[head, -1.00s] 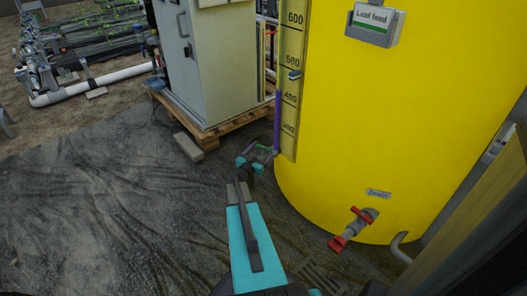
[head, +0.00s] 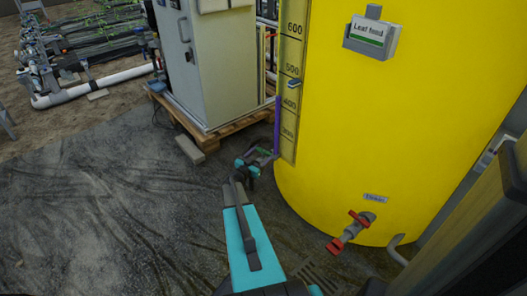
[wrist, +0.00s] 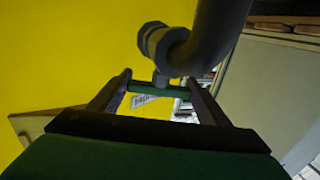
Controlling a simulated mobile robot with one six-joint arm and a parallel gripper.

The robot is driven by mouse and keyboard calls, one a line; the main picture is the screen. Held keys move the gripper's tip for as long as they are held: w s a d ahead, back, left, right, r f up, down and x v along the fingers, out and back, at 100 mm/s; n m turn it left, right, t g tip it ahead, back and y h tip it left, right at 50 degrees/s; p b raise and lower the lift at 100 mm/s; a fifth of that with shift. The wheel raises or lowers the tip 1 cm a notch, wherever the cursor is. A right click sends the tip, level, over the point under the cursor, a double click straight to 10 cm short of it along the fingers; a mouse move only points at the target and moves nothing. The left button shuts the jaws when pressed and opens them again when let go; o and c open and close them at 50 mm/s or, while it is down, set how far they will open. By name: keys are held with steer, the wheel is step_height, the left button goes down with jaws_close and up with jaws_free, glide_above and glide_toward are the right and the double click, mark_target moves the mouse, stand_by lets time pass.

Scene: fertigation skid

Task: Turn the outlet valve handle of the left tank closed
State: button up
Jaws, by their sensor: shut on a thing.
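The yellow tank (head: 400,130) labelled "Leaf feed" (head: 371,33) fills the right of the head view. My gripper (head: 264,155) is low at the tank's left side. In the wrist view my gripper (wrist: 158,88) has its two fingers at either end of a short green handle (wrist: 160,88), and is shut on it. The handle sits under a grey valve stem, by a grey fitting (wrist: 155,40) and a curved pipe (wrist: 215,35). The tank wall (wrist: 70,50) is close behind on the left. The handle is too small in the head view to judge its angle.
A red drain valve (head: 350,231) sticks out at the tank's lower front. A grey cabinet (head: 215,65) stands on a wooden pallet (head: 225,128) beyond my gripper. A purple strip (head: 277,125) runs by the level scale. The dark ground sheet (head: 100,200) at left is clear.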

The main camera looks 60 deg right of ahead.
steer(key=shift+w+d+r+m+g+y+p, duration=0.1)
steer(key=shift+w+m+g+y+p, duration=0.1)
steer(key=shift+m+g+p, duration=0.8)
steer(key=shift+w+d+r+m+g+y+p, duration=0.15)
steer(key=shift+m+g+p, duration=0.25)
steer(key=shift+g+p, duration=1.1)
steer(key=shift+s+a+f+p, duration=0.15)
steer(key=shift+f+p, duration=0.05)
steer(key=shift+p, duration=0.45)
steer(key=o, duration=0.8)
steer(key=shift+s+a, duration=0.1)
steer(key=shift+a, duration=0.15)
steer(key=p+v, duration=0.3)
steer(key=v, duration=1)
steer(key=shift+a+r, duration=0.15)
steer(key=shift+a, duration=0.05)
steer(key=shift+w, duration=0.2)
